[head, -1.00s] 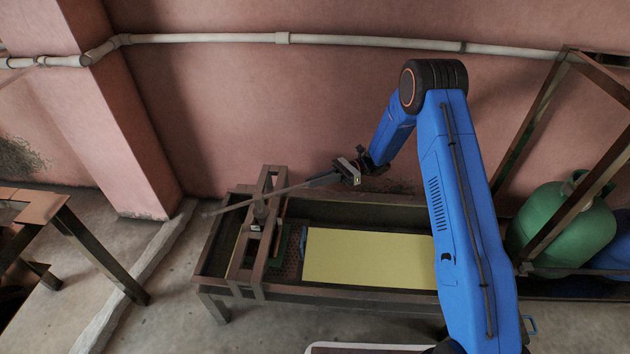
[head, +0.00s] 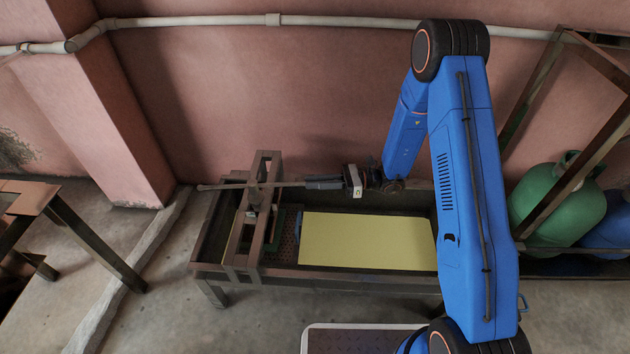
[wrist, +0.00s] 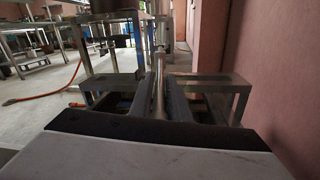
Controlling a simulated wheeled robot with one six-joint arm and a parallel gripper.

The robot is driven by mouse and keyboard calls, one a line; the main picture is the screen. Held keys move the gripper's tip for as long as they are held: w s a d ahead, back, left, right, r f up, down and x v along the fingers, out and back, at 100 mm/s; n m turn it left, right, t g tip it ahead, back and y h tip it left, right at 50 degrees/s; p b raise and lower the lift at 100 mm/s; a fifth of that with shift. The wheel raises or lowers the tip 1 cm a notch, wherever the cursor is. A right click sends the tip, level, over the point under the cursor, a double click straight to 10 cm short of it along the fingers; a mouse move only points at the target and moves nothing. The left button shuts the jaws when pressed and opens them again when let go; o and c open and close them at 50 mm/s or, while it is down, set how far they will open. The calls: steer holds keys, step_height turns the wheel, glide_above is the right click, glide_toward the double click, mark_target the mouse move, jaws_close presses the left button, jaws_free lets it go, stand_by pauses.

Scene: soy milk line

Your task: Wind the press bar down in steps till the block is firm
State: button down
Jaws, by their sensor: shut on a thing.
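The press bar (head: 225,186) is a thin grey rod lying nearly level across the top of the press frame (head: 240,225), through the screw (head: 254,198). My gripper (head: 308,183) is shut on the bar's right end. In the wrist view the bar (wrist: 159,88) runs forward between the two dark fingers of my gripper (wrist: 156,90). A dark perforated box (head: 290,240) with a green edge sits under and beside the frame. The block itself cannot be made out, so its firmness does not show.
The frame stands on a long dark trough (head: 340,279) holding a flat pale yellow surface (head: 365,240). The pink wall (head: 330,90) is close behind. A green gas cylinder (head: 555,205) stands right, a metal table (head: 35,197) left. Floor in front at left is free.

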steer(key=shift+r, duration=0.15)
steer(key=c, duration=1.8)
jaws_free()
steer(key=shift+d, duration=0.1)
steer(key=shift+d, duration=0.25)
steer(key=w+d, duration=0.1)
steer(key=d, duration=1.5)
steer(key=shift+w+d, duration=0.3)
steer(key=shift+d, duration=0.05)
